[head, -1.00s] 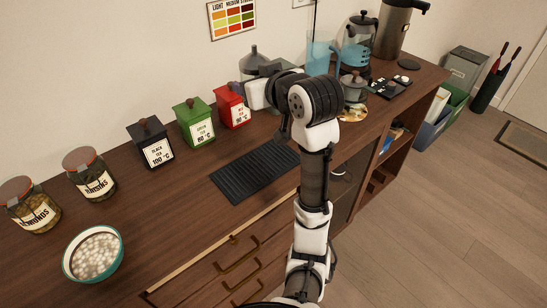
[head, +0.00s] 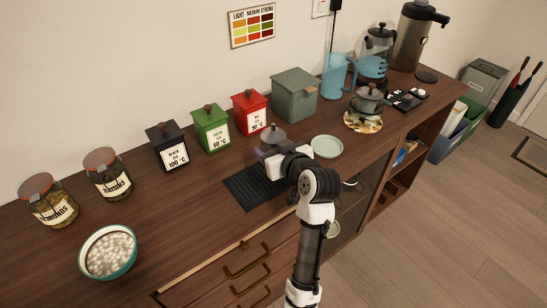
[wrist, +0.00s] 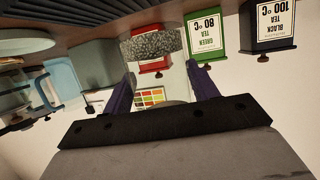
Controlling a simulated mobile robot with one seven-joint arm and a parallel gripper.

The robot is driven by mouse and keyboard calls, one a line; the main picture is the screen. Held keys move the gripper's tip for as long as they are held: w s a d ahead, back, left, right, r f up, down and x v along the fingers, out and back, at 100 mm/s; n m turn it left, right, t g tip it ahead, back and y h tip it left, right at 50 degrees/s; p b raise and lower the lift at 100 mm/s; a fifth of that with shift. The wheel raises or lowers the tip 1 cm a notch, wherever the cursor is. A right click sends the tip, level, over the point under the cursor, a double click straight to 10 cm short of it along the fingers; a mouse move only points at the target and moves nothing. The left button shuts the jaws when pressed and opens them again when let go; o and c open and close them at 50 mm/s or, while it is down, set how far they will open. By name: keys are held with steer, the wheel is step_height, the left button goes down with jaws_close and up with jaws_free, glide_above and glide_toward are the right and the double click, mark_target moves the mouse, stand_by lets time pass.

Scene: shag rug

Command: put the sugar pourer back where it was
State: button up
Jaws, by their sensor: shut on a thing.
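The sugar pourer (head: 272,134) shows in the head view as a grey conical top just beyond my gripper (head: 268,153), at the back part of the black ribbed mat (head: 246,192). Its lower part is hidden behind my gripper and wrist. In the wrist view, which is upside down, a grey speckled body (wrist: 152,45), apparently the pourer, sits between the two dark fingers of my gripper (wrist: 160,68). The gripper is shut on it. I cannot tell whether its base touches the mat or is held above it.
Black (head: 168,147), green (head: 211,129) and red (head: 250,112) tea tins stand behind the mat. A grey-green box (head: 294,95) is behind right. A pale green saucer (head: 327,147) lies right of my gripper. A bowl (head: 108,252) and two jars stand left.

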steer(key=shift+f, duration=1.75)
steer(key=shift+f, duration=0.15)
steer(key=shift+f, duration=0.1)
steer(key=o, duration=1.3)
steer(key=shift+c, duration=0.2)
